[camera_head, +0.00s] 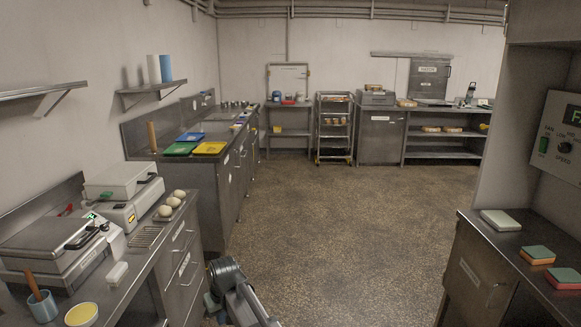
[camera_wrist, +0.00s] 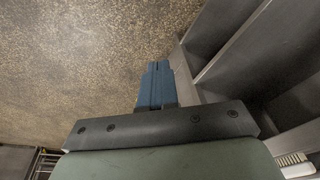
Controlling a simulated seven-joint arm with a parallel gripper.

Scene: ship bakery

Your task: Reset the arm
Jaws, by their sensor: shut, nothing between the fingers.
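My gripper (camera_wrist: 157,68) shows in the wrist view with its blue fingers together and nothing between them. It points out over the speckled floor (camera_wrist: 80,60), beside grey metal cabinet fronts (camera_wrist: 235,40). In the head view part of my arm (camera_head: 232,285) shows low at the bottom centre, beside the left counter's drawers. My fingertips cannot be made out in the head view.
The left counter (camera_head: 150,262) carries two hinged-lid appliances, a tray of pale dough balls (camera_head: 169,211) and a yellow-topped bowl (camera_head: 81,314). The right counter (camera_head: 490,235) holds sponge-like blocks (camera_head: 537,254). The floor (camera_head: 330,220) between is clear. A rack (camera_head: 334,128) stands at the back.

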